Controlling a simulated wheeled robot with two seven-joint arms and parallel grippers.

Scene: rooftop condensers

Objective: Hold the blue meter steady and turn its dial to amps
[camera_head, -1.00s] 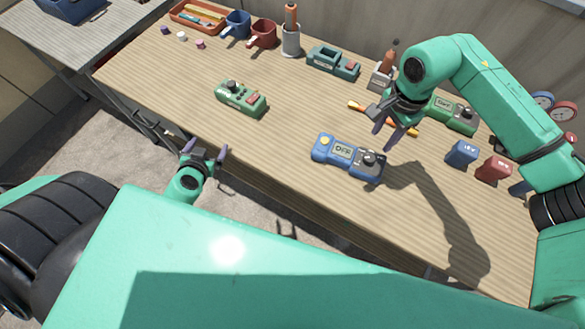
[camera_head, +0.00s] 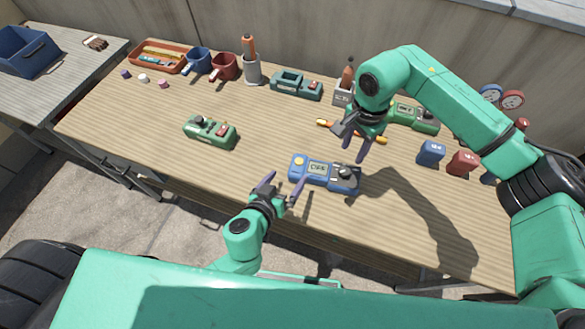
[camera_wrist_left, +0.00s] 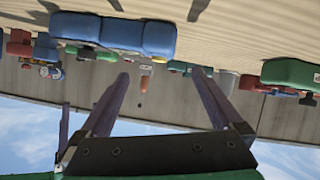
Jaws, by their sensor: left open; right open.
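The blue meter (camera_head: 312,180) lies on the wooden bench, with a yellow button at its left end, a small display that seems to read OFF, and a dark dial (camera_head: 345,173) at its right end. My left gripper (camera_head: 283,184) is open and empty at the meter's left front side, close to it but apart. The left wrist view shows the blue meter (camera_wrist_left: 115,32) at upper left, outside the fingers. My right gripper (camera_head: 356,147) is open, pointing down, above and behind the meter's dial end.
A green meter (camera_head: 209,132) lies to the left and another green meter (camera_head: 415,119) behind my right arm. A blue block (camera_head: 431,153) and a red block (camera_head: 462,163) stand at right. A yellow-ended tool (camera_head: 325,123) lies behind the blue meter. Mugs and a tray (camera_head: 143,62) line the back.

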